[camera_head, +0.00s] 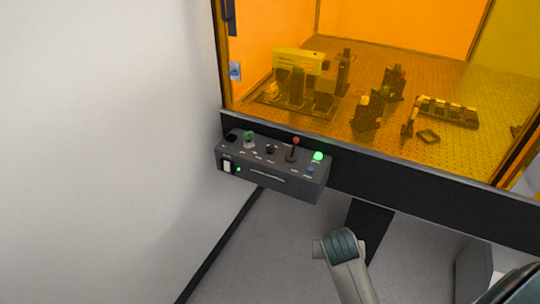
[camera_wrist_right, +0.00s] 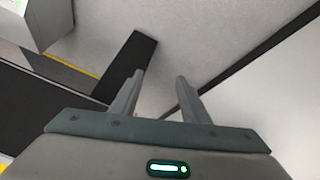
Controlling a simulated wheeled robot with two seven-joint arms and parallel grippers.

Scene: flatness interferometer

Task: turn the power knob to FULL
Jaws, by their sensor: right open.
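A dark grey control box (camera_head: 270,184) is fixed to the front edge of the orange enclosure in the head view. On its top are a black knob (camera_head: 270,149), a green knob (camera_head: 249,139), a lever with a red tip (camera_head: 295,143), a lit green button (camera_head: 318,156) and a blue button (camera_head: 310,169). The labels are too small to read, so I cannot tell which is the power knob or where it points. My right gripper (camera_wrist_right: 158,78) is open and empty in the right wrist view, with floor and wall beyond it. My left gripper is not in view.
The orange enclosure (camera_head: 390,50) holds optical parts on a perforated table behind the box. A dark beam (camera_head: 440,203) runs along its front. A white wall (camera_head: 100,150) stands at the left. Space in front of the box is clear, with my arm link at the lower right.

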